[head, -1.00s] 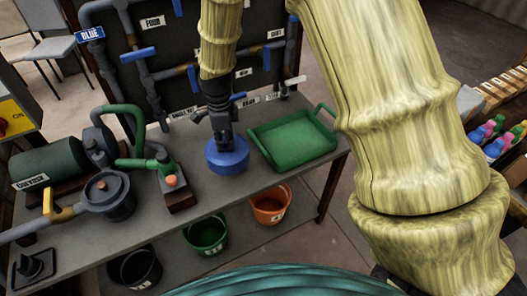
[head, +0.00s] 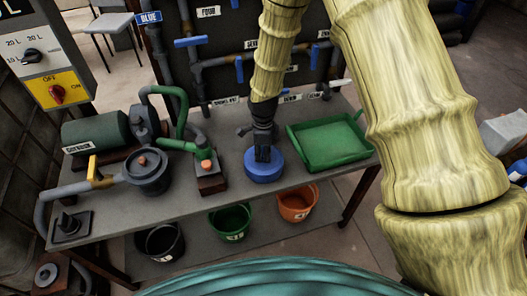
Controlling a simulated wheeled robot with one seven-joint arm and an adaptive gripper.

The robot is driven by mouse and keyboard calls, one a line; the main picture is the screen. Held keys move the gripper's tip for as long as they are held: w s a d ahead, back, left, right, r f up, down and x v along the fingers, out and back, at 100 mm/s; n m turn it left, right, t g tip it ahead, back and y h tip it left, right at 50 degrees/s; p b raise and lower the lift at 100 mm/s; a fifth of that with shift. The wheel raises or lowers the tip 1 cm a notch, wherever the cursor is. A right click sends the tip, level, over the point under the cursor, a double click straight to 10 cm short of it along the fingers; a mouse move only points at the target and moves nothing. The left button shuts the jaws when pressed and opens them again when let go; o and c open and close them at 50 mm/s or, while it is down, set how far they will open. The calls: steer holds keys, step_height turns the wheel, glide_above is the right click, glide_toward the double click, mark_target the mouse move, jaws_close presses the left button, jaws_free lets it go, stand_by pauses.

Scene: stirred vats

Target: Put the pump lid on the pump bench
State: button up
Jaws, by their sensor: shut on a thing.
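My gripper (head: 263,148) points down over the pump bench (head: 225,180) and is shut on the top of a round blue lid (head: 264,168), which I take to be the pump lid. The lid is level and sits at or just above the bench top, between the small orange-knobbed valve block and the green tray. I cannot tell whether its underside touches the bench. The fingertips are partly hidden by the dark gripper body. The pump, with a green motor (head: 95,131) and a dark round pot (head: 148,173), stands on the left of the bench.
The green tray (head: 290,139) is right of the lid, and the valve block (head: 207,183) is left of it. Pipes with blue handles (head: 190,41) rise behind. Black (head: 160,243), green (head: 231,221) and orange (head: 297,203) buckets stand below. Bench space in front of the lid is clear.

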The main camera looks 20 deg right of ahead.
steer(key=shift+f, duration=0.2)
steer(key=shift+f, duration=0.1)
steer(key=o, duration=1.1)
steer(key=shift+r+b, duration=1.3)
steer(key=shift+r, duration=4.8)
